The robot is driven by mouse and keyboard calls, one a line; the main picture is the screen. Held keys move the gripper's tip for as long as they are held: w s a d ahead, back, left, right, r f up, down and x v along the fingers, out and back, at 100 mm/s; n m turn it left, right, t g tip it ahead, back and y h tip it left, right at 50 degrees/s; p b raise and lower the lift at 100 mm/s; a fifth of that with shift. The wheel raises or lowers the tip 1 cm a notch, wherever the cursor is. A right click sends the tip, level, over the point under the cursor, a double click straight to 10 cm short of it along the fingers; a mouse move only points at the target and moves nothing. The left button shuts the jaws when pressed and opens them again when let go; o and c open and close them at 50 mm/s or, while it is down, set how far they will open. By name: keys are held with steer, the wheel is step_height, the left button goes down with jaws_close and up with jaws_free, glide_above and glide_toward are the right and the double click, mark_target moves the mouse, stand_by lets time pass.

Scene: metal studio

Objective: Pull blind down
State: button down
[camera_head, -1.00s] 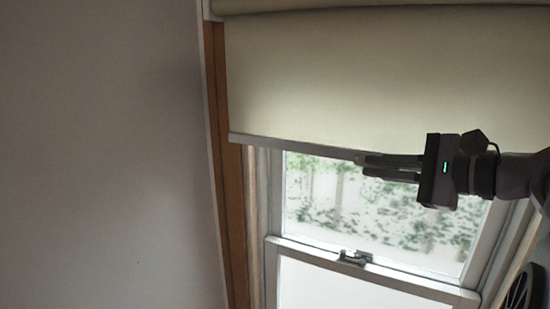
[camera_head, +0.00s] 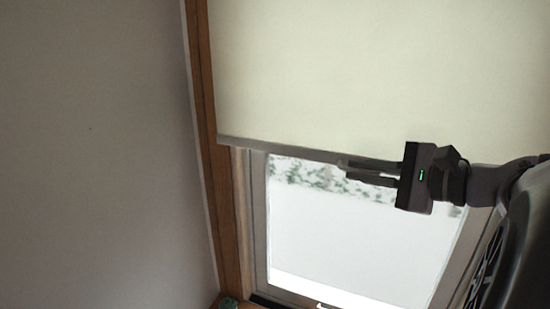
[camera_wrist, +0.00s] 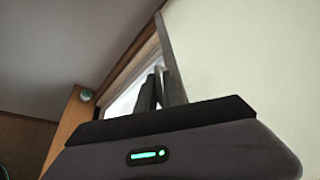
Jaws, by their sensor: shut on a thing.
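The cream roller blind (camera_head: 370,70) hangs over the upper part of the window in the head view, with a grey bottom bar (camera_head: 265,146) along its lower edge. My gripper (camera_head: 345,170) is at that bottom bar, fingers pointing left, shut on it. In the wrist view the blind (camera_wrist: 250,60) fills the right side, and the fingers of my gripper (camera_wrist: 162,88) meet its edge. The exact contact is partly hidden by the fingers. The window glass (camera_head: 340,230) shows below the blind.
A wooden frame (camera_head: 205,100) runs down the window's left side, beside a plain wall (camera_head: 90,150). A small green object (camera_head: 228,302) sits at the bottom of the frame; a round object also shows in the wrist view (camera_wrist: 86,95). Space below the bar looks clear.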

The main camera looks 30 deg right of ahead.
steer(key=shift+f+b, duration=1.2)
steer(key=shift+f, duration=1)
steer(key=c, duration=1.8)
jaws_free()
steer(key=shift+s+r, duration=0.1)
steer(key=shift+s, duration=0.05)
steer(key=p+v, duration=0.3)
steer(key=v, duration=1.4)
steer(key=shift+s, duration=0.15)
